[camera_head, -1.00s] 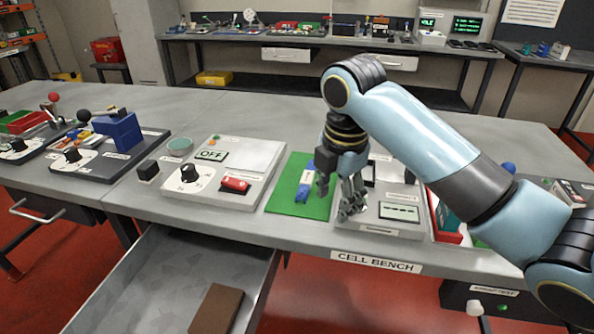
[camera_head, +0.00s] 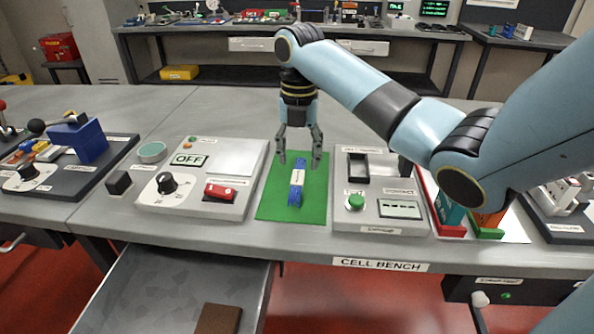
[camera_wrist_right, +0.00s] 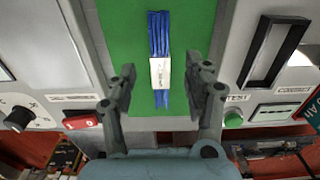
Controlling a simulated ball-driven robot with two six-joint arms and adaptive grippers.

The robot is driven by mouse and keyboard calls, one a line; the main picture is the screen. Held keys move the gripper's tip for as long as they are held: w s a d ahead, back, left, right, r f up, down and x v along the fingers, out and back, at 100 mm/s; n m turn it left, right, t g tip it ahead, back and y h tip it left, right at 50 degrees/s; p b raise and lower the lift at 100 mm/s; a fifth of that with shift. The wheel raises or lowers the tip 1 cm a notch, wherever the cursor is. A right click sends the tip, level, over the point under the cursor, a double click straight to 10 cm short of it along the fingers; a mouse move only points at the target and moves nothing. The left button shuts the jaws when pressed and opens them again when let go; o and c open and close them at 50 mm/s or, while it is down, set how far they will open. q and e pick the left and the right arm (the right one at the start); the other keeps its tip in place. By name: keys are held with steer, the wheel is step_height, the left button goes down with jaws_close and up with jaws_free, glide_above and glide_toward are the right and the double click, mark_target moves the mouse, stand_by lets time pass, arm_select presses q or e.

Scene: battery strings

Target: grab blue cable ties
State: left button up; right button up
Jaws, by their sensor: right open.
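The blue cable ties (camera_head: 297,194) lie as a bundle with a white label band around the middle, on a green mat (camera_head: 270,204) on the cell bench. In the right wrist view the bundle (camera_wrist_right: 159,42) runs lengthwise, with its white label (camera_wrist_right: 160,73) near the fingertips. My right gripper (camera_head: 299,162) is open and empty, pointing down over the far part of the mat, behind or above the bundle. In the right wrist view its fingers (camera_wrist_right: 162,80) stand on either side of the label, apart from it. My left gripper does not show.
A panel with a dial and red switch (camera_head: 221,192) stands left of the mat. A panel with a green button (camera_head: 356,203) stands close on its right. Below the front edge, a drawer (camera_head: 170,290) is open with a brown block (camera_head: 217,319) inside.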

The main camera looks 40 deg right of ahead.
mark_target(298, 171)
step_height(298, 171, down, 4)
steer(key=shift+s+a+r, duration=0.1)
steer(key=shift+r, duration=0.15)
steer(key=shift+c, duration=0.3)
jaws_close()
steer(key=shift+r, duration=0.1)
